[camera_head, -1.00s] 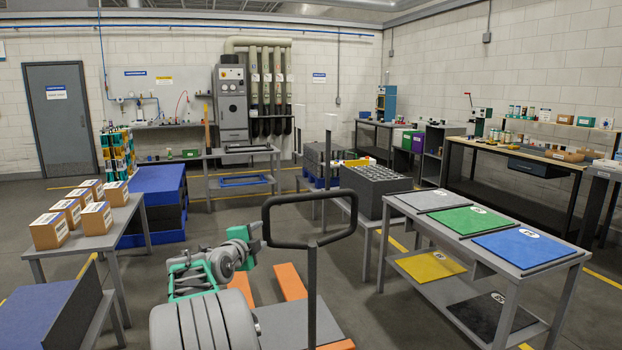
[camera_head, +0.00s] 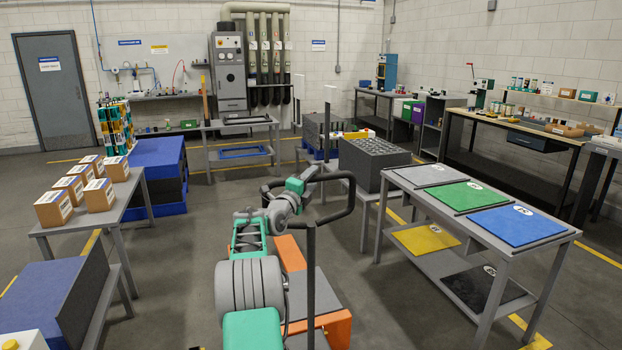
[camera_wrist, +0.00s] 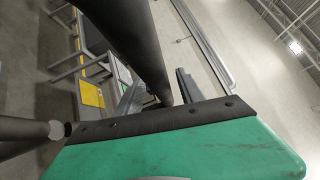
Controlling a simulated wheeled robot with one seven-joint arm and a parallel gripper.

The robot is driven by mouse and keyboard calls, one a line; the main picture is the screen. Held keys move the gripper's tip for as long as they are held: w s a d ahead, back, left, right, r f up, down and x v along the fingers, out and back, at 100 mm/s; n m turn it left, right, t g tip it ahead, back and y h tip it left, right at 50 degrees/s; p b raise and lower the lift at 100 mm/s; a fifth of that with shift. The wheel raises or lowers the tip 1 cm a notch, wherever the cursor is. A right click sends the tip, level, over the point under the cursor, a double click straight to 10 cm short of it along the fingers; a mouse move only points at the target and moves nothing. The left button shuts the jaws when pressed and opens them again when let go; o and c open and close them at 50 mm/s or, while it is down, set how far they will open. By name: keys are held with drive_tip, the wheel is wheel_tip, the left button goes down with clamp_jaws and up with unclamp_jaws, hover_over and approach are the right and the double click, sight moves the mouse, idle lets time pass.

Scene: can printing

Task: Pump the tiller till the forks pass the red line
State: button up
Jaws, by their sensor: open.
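The tiller (camera_head: 311,270) is a dark upright shaft topped by a black loop handle, in front of me in the head view. My gripper (camera_head: 312,174) is open at the far top bar of the loop. In the wrist view, a thick dark bar (camera_wrist: 138,45), apparently the handle, runs close in front of my green gripper housing. I cannot tell whether the bar lies between the fingers. An orange fork (camera_head: 290,252) shows low behind the shaft; my arm hides part of the forks. I cannot make out a red line.
A grey table with coloured mats (camera_head: 520,226) stands to the right. A table with cardboard boxes (camera_head: 53,208) and a blue-topped block (camera_head: 52,298) are on the left. A dark crate (camera_head: 375,165) stands beyond the tiller. Open floor shows left of my arm.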

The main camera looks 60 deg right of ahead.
drive_tip(key=shift+c, duration=0.4)
clamp_jaws()
idle(0.9)
